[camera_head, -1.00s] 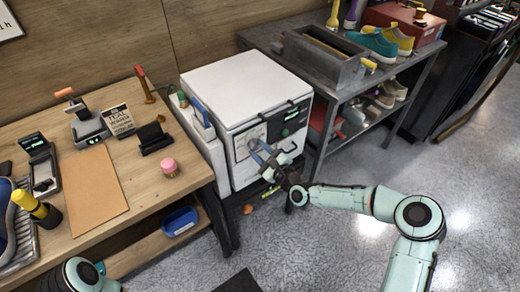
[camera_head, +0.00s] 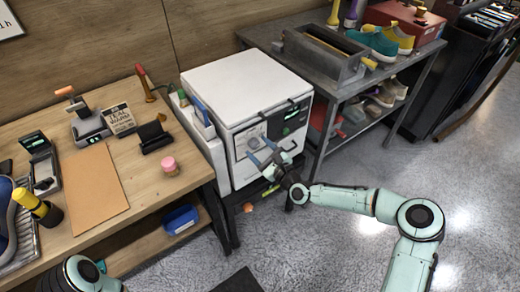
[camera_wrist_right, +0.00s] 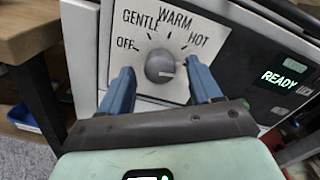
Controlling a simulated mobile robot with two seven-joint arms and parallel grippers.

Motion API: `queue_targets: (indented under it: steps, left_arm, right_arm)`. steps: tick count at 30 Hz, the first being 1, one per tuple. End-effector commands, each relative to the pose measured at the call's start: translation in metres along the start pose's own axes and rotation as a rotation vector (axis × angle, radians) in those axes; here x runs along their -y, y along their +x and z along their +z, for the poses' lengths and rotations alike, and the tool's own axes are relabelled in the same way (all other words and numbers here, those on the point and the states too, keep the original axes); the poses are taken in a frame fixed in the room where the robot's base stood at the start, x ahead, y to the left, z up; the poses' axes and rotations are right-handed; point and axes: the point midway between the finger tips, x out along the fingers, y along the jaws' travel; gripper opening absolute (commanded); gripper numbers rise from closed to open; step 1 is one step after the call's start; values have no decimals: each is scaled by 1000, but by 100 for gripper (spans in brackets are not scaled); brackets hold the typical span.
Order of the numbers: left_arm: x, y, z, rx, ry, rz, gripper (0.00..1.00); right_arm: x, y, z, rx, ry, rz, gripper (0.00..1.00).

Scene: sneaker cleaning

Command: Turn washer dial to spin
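The white washer (camera_head: 245,88) stands between the workbench and the grey metal table. Its front has a square dial panel marked OFF, GENTLE, WARM and HOT; no "spin" mark shows. The round grey dial (camera_wrist_right: 160,66) is at the panel's middle, with a pale mark on its right side. My right gripper (camera_head: 262,152) is at the washer's front. In the right wrist view, its blue fingers (camera_wrist_right: 161,76) are open on either side of the dial, with gaps. A display (camera_wrist_right: 284,79) reads READY. Only a part of my left arm shows; its gripper is out of view.
The wooden workbench (camera_head: 95,195) is at left, with a blue bin (camera_head: 181,219) below. The grey metal table (camera_head: 268,35) with a metal trough (camera_head: 325,55) and shoes is close on the right. The floor in front is mostly clear.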

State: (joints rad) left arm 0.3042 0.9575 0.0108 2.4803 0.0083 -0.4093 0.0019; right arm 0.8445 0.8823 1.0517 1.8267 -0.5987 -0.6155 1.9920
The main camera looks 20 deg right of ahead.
Motion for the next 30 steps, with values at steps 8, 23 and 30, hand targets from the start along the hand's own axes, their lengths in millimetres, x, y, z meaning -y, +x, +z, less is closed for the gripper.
queue_targets:
  steps: [8,23,30]
  left_arm:
    - [0,0,0,0,0,0,73]
    - [-1,-5,3,7,0,-1,73]
    - [-1,-8,5,14,-1,-3,73]
  right_arm:
    - [0,-1,0,-1,-2,0,62]
    - [1,-89,-1,-4,-2,-2,62]
    - [1,-124,0,-2,0,-1,62]
